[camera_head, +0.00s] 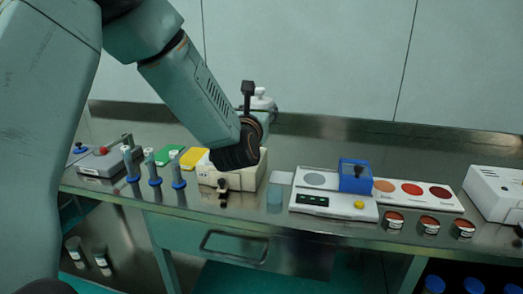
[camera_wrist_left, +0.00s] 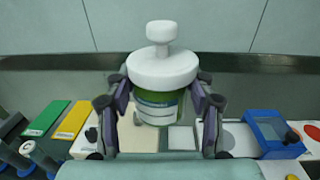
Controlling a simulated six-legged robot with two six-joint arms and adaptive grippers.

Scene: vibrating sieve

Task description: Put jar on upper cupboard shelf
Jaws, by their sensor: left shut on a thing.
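The jar (camera_wrist_left: 160,105) has a green body with a pale label and a wide white lid with a knob. In the left wrist view it is upright between the two fingers of my left gripper (camera_wrist_left: 160,112), which is shut on it. In the head view only the jar's white lid (camera_head: 262,98) shows clearly, above the bench behind my left wrist; my arm hides most of the gripper there. I cannot make out the upper cupboard shelf in either view. My right gripper is not in view.
Below the jar on the steel bench stand a cream box (camera_head: 245,178), a scale (camera_head: 335,204) with a blue box (camera_head: 356,175), blue-based tubes (camera_head: 152,168) and small red jars (camera_head: 393,221). A white device (camera_head: 495,192) is at right. A pale wall closes the back.

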